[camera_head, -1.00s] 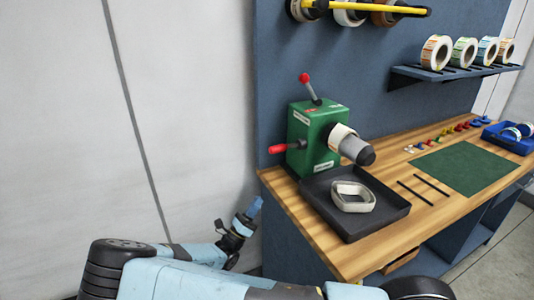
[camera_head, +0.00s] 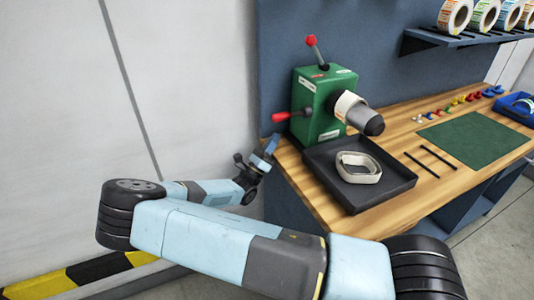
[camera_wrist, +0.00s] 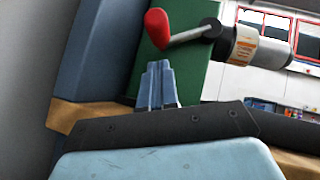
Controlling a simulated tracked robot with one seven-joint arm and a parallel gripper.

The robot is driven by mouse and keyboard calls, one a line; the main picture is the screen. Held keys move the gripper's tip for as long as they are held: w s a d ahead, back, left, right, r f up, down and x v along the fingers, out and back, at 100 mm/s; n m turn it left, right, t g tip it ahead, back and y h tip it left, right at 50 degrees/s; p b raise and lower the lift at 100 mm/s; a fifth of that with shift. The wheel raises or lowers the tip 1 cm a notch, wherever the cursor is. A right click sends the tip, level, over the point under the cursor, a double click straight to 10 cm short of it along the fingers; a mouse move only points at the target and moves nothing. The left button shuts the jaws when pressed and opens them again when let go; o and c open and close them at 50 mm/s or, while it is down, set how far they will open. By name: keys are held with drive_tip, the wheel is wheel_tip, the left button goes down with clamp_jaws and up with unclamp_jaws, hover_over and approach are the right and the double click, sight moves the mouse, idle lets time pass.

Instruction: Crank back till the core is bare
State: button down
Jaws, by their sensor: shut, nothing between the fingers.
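The green label rewinder (camera_head: 316,118) stands at the bench's left end. Its side crank has a red handle (camera_head: 281,117), also seen in the wrist view (camera_wrist: 157,28) just beyond my fingers. A red-knobbed lever (camera_head: 312,41) rises from its top. The grey core (camera_head: 361,117) points right, with a pale band of label (camera_head: 347,104) around its inner part; in the wrist view the core (camera_wrist: 247,46) also shows. My gripper (camera_head: 271,145) is shut and empty, below and left of the crank handle, apart from it. It also shows in the wrist view (camera_wrist: 157,80).
A dark tray (camera_head: 353,199) under the core holds a loose loop of label strip (camera_head: 358,167). A green mat (camera_head: 473,149), two black rods (camera_head: 431,161) and small coloured pieces (camera_head: 458,101) lie to the right. Label rolls (camera_head: 454,15) sit on a shelf.

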drive_tip(key=shift+w+a+r, duration=0.15)
drive_tip(key=shift+w+r, duration=0.1)
drive_tip(key=shift+r, duration=0.55)
drive_tip(key=shift+w+a+r, duration=0.15)
drive_tip(key=shift+w+r, duration=0.1)
drive_tip(key=shift+r, duration=0.55)
drive_tip(key=shift+w+m, duration=0.1)
drive_tip(key=shift+m, duration=0.2)
drive_tip(key=shift+w+a+r+m+g+h, duration=0.1)
drive_tip(key=shift+w+r+m+g+h, duration=0.05)
drive_tip(key=shift+m+g+h, duration=0.3)
